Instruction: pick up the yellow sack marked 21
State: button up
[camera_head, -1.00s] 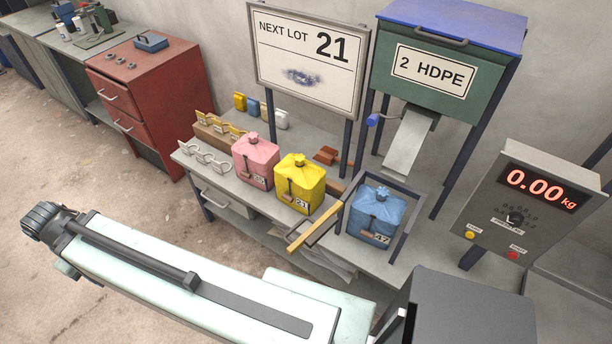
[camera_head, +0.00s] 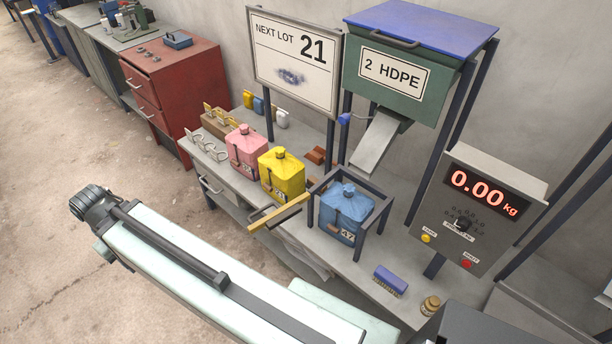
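The yellow sack (camera_head: 281,172) stands upright on the grey bench, a block-shaped bag with a gathered top. A small label low on its front has a number that is partly hidden and hard to read. A pink sack (camera_head: 246,151) stands just to its left. A blue sack (camera_head: 343,215), whose label seems to read 47, stands to its right inside a dark open frame (camera_head: 378,208). The sign (camera_head: 291,60) above the bench reads NEXT LOT 21. My gripper is not recognisable in the view.
A yellow-and-dark bar (camera_head: 272,217) sticks out over the bench's front edge, before the yellow sack. A blue brush (camera_head: 390,280) and small jar (camera_head: 430,305) lie at right. The scale display (camera_head: 480,195) reads 0.00 kg. A red cabinet (camera_head: 185,90) stands left.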

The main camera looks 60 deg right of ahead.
aim_at(287, 173)
jog(key=u, duration=0.15)
jog(key=i, duration=0.85)
jog(key=z, duration=0.05)
